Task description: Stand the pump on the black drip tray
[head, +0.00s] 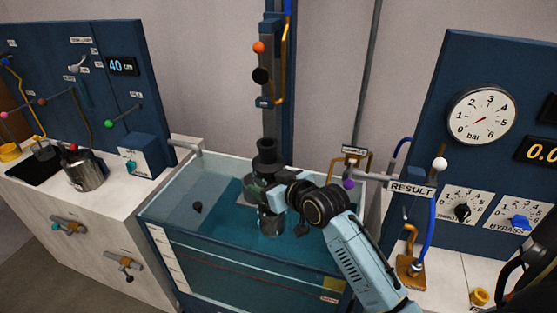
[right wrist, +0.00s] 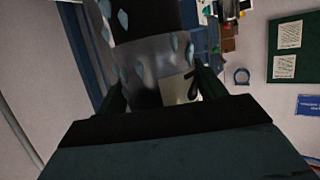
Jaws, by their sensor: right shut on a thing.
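My right gripper (head: 272,203) reaches into the open water tank and is shut on the pump (head: 268,222), a grey metal cylinder that stands upright. A black stepped piece (head: 266,152) shows directly above it; I cannot tell if it is part of the pump. In the right wrist view the grey body of the pump (right wrist: 155,60) lies between the two fingers (right wrist: 160,92), with a black part beyond. The pump's lower end is in the water. The black drip tray (head: 38,170) lies on the left bench. My left gripper is not in view.
The tank (head: 158,216) has clear walls around the pump. A metal pot (head: 86,172) with a red knob stands beside the tray. A tap (head: 188,148) juts out at the tank's left corner. A blue column (head: 289,120) rises behind; a gauge panel (head: 462,80) stands right.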

